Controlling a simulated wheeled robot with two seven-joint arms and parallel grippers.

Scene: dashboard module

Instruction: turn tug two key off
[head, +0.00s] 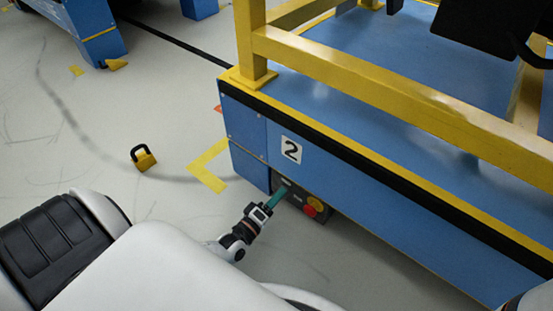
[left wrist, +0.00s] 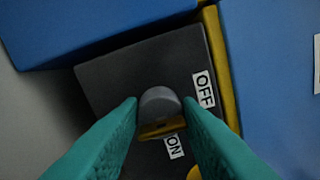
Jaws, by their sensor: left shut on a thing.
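Tug two (head: 400,210) is the blue vehicle with a "2" plate (head: 291,150) on its side. A dark control panel (head: 291,187) is set low in that side; it fills the middle of the left wrist view (left wrist: 120,75). The key (left wrist: 160,103) has a rounded grey top with a yellow piece below it, near the ON label (left wrist: 173,146). The OFF label (left wrist: 203,90) is farther up. My left gripper (head: 277,196), with teal fingers, is at the panel. In the left wrist view its fingers (left wrist: 161,112) are shut on the key, one on each side. My right gripper is out of view.
A red and yellow knob (head: 315,206) sits on the panel right of my left gripper. Yellow rails (head: 380,85) stand on the tug's deck. A yellow padlock (head: 144,158) lies on the floor at left.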

